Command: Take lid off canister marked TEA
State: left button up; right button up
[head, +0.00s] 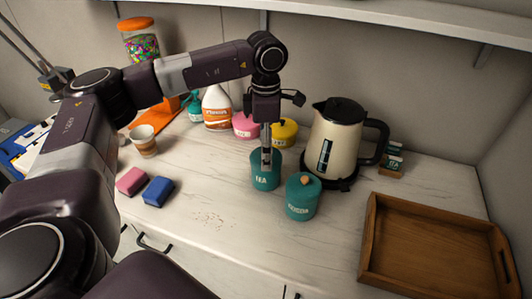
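The teal canister marked TEA (266,181) stands upright on the white worktop, left of the kettle. My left gripper (267,155) points straight down over its top, with the fingers at the middle of the lid. The fingers hide the lid's knob, and I cannot tell whether they are closed on it. A second teal canister (301,208) with a round wooden knob stands in front and to the right, its lid on. My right gripper is not in view.
A cream kettle (336,140) stands close behind on the right. Pink (246,125) and yellow (284,132) canisters stand behind. A wooden tray (435,250) lies at right. Pink (131,181) and blue (158,191) sponges and a cup (144,140) are left. Crumbs lie in front.

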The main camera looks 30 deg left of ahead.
pick_arm(q)
jog(key=shift+c, duration=0.2)
jog(key=shift+s, duration=0.1)
jog(key=c, duration=1.3)
jog(key=shift+s, duration=0.1)
jog(key=shift+c, duration=1.1)
jog(key=shift+f, duration=0.1)
